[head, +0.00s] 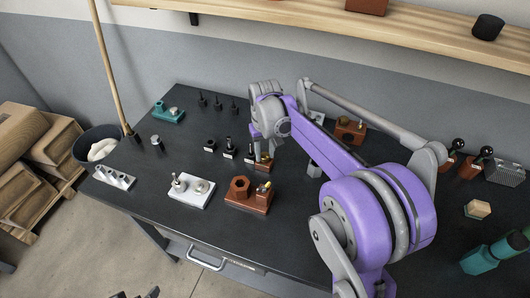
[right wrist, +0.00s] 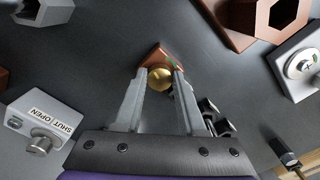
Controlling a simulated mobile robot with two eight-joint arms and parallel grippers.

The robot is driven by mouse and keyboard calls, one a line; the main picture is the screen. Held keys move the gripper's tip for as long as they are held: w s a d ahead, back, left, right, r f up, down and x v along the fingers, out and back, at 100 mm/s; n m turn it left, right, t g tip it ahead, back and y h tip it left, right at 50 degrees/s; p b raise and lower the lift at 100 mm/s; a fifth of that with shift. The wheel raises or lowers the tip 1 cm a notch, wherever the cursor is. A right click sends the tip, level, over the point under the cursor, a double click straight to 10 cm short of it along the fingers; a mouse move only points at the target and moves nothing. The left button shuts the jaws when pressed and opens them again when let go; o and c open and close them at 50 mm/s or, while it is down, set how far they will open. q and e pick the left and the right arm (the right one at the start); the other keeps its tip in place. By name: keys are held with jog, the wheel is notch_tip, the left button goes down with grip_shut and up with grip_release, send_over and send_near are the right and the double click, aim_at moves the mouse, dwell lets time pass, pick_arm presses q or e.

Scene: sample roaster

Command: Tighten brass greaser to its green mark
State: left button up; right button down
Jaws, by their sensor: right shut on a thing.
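The brass greaser (right wrist: 160,78) shows as a round brass knob on a red-brown base (right wrist: 158,55) in the right wrist view. A small green patch (right wrist: 173,64) shows on the base beside the knob. My right gripper (right wrist: 163,80) is shut on the knob, one finger on each side. In the head view my right gripper (head: 261,148) reaches down over the red-brown base (head: 264,165), and the brass is mostly hidden there. Whether the knob lines up with the green mark cannot be told. A dark part at the bottom edge may be my left gripper (head: 135,294), mostly cut off.
A red-brown block with a hexagonal piece (head: 239,187) and a white plate with fittings (head: 190,190) stand in front. Small dark-topped fittings (head: 229,146) stand just left of the gripper. A teal block (head: 170,116) is at the back left. The table's front left (head: 140,205) is clear.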

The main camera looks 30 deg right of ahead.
aim_at(264, 155)
jog(key=m, duration=0.7)
jog(key=shift+a, duration=0.1)
jog(key=m, duration=0.7)
jog(key=shift+w, duration=0.15)
dwell(0.4)
jog(key=c, duration=0.5)
grip_release()
jog(key=shift+r, duration=0.1)
notch_tip(264, 155, up, 11)
